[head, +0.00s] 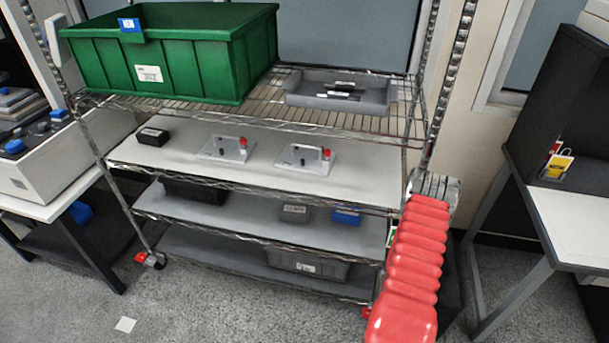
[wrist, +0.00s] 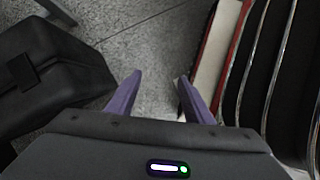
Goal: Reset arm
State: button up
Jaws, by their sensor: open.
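My gripper (wrist: 157,82) shows in the wrist view with two purple fingers. The fingers are apart and nothing is between them. Grey speckled floor (wrist: 150,40) lies beyond the fingertips. In the head view I cannot make out my gripper. The task names no object.
A wire shelf rack (head: 250,112) holds a green bin (head: 190,60), a grey tray (head: 370,92), two fixtures with red knobs (head: 228,148) (head: 305,158) and small boxes. A desk (head: 575,215) stands right. A black case (wrist: 50,70) is left in the wrist view.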

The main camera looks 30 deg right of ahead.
jog(key=w+a+r+m, duration=0.2)
jog(key=w+a+r, duration=0.2)
jog(key=r, duration=0.7)
jog(key=w+a+r+m+t, duration=0.1)
jog(key=w+a+r, duration=0.25)
jog(key=r, duration=0.85)
jog(key=w+a+r+m, duration=0.25)
jog(key=w+r, duration=0.25)
jog(key=r, duration=0.6)
jog(key=a+r+n+t, duration=0.3)
jog(key=a+r+t, duration=0.6)
jog(key=a+r, duration=1.9)
jog(key=shift+s+a+r+y, duration=0.3)
jog(key=shift+s+a+r, duration=0.05)
jog(key=shift+a, duration=0.4)
